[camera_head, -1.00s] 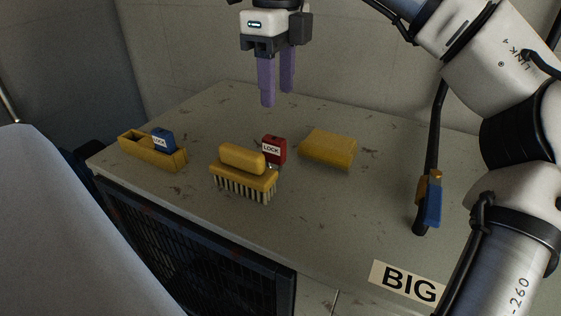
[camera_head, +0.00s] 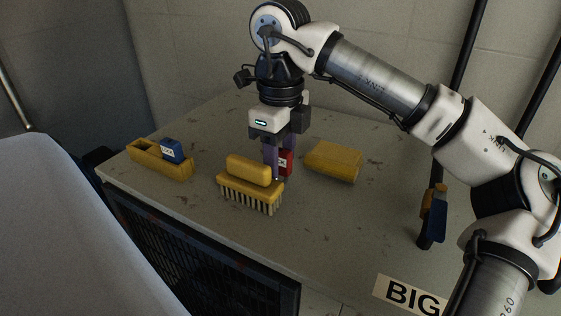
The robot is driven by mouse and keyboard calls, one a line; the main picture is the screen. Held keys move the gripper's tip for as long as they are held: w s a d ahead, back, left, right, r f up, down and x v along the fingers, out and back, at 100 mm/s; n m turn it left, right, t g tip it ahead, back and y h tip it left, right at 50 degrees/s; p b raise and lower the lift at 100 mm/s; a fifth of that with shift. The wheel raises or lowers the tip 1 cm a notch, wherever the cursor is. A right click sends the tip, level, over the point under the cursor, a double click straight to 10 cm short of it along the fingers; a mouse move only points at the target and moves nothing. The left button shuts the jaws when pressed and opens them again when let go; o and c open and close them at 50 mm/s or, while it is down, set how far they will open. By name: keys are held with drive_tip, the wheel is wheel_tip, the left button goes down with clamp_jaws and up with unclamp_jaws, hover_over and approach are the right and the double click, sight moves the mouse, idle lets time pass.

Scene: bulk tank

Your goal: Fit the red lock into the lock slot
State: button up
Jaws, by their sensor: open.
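The red lock (camera_head: 286,162) stands on the table behind the brush, partly hidden by my gripper. My gripper (camera_head: 273,170) points down with its purple fingers at the lock's left and front side. The fingers are open, and I cannot tell whether the lock lies between them. A yellow holder (camera_head: 150,166) at the left of the table has a blue lock (camera_head: 172,150) at its right end. The holder's left part looks like an empty trough.
A yellow brush (camera_head: 249,170) with bristles down stands just in front of my gripper. A yellow block (camera_head: 333,161) lies to the right. A blue and orange item (camera_head: 432,217) is at the far right. The table's (camera_head: 330,230) front middle is clear.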

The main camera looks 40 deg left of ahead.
clamp_jaws()
idle(0.3)
wheel_tip(320, 180, up, 11)
wheel_tip(320, 180, up, 7)
drive_tip(key=p, duration=0.6)
hover_over(281, 150)
drive_tip(key=shift+r+p, duration=0.8)
drive_tip(key=shift+r, duration=0.25)
drive_tip(key=shift+f, duration=0.1)
